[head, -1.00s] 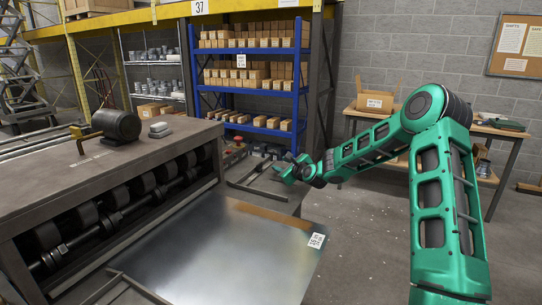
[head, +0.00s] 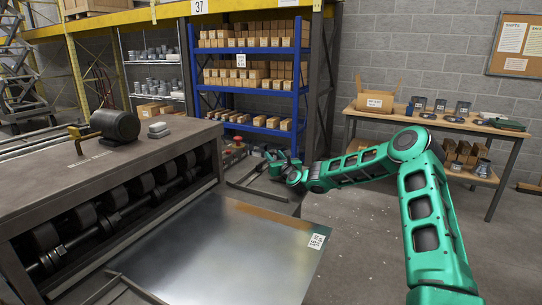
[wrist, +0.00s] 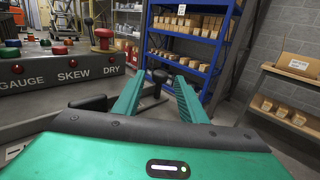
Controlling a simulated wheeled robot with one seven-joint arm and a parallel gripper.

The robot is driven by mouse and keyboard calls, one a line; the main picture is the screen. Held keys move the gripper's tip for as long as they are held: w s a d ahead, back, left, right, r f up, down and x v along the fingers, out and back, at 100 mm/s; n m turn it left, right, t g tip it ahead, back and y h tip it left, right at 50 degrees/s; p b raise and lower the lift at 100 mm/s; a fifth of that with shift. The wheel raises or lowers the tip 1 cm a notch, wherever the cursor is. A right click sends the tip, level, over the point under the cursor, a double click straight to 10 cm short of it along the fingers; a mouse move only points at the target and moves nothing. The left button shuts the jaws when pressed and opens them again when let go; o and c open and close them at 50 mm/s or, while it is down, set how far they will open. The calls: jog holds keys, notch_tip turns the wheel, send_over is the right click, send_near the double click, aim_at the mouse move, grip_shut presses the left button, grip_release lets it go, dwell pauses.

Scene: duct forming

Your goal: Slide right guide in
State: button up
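The far guide (head: 262,189), a dark metal bar, lies along the far edge of the feed table beside the bright metal sheet (head: 215,245). A near guide (head: 125,287) lies at the sheet's near edge. My gripper (head: 268,157) is over the far end of the table near the far guide. In the wrist view my gripper (wrist: 160,88) has its two green fingers apart, with nothing clamped between them. A black knob (wrist: 161,76) shows just ahead, between the fingertips. Whether the fingers touch it, I cannot tell.
The roller machine (head: 150,150) stands to the left. Its panel with coloured buttons (wrist: 62,66) is close left of my gripper in the wrist view. A blue shelf (head: 250,85) stands behind, and a workbench (head: 440,122) to the right. The floor between is open.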

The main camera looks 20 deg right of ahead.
aim_at(272, 153)
jog(key=shift+w, duration=2.35)
grip_shut()
jog(key=shift+a, duration=0.15)
